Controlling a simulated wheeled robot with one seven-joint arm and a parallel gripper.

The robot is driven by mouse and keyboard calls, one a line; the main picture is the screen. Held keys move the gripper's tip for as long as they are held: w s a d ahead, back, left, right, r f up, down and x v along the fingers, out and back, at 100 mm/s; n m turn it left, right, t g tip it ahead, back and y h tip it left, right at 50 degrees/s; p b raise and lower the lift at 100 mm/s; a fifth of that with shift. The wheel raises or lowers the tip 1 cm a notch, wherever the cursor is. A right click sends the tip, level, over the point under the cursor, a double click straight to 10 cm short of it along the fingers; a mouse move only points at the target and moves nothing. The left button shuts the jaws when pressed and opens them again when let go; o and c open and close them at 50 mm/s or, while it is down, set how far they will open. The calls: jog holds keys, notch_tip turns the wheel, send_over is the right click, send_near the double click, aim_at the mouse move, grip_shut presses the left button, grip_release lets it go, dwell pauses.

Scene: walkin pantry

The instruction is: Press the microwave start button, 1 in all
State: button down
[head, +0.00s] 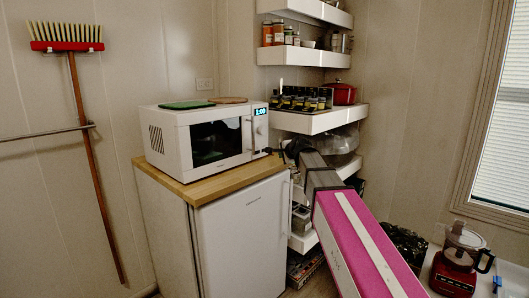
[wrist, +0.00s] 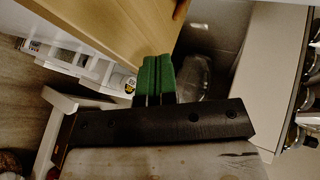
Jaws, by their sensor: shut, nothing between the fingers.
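The white microwave (head: 172,143) stands on a wood-topped white fridge in the head view, its door closed. Its control panel (head: 260,140) is at the right of its front, with a lit display (head: 260,111) reading 1:00. Round controls show below the display; the start button is too small to tell apart. My gripper (head: 278,151) is right of the panel, near the counter's right end, apart from the panel as far as I can see. In the wrist view its green fingers (wrist: 155,80) are together and empty, beside the wooden counter edge.
The wooden top (head: 200,186) shows in the wrist view too (wrist: 125,35). White corner shelves (head: 310,122) with jars, bottles and a red pot (head: 342,93) stand close right of my gripper. A red food processor (head: 458,262) is at lower right. A broom (head: 80,100) hangs at left.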

jog(key=shift+w+a, duration=1.05)
jog(key=shift+a, duration=0.3)
jog(key=shift+w+a, duration=1.05)
jog(key=shift+a, duration=0.3)
jog(key=shift+w+a, duration=0.1)
jog(key=shift+a, duration=0.05)
jog(key=shift+w+a, duration=0.15)
jog(key=shift+w+a+r, duration=0.25)
jog(key=shift+w+a, duration=0.4)
jog(key=shift+w, duration=0.05)
dwell(1.2)
jog(key=shift+s+d, duration=0.15)
jog(key=shift+s, duration=0.05)
dwell(0.4)
jog(key=shift+s+d+f, duration=0.25)
jog(key=shift+s+d, duration=0.45)
jog(key=shift+s, duration=0.05)
jog(key=shift+s+d, duration=1.15)
jog(key=shift+d, duration=0.3)
jog(key=shift+d, duration=0.1)
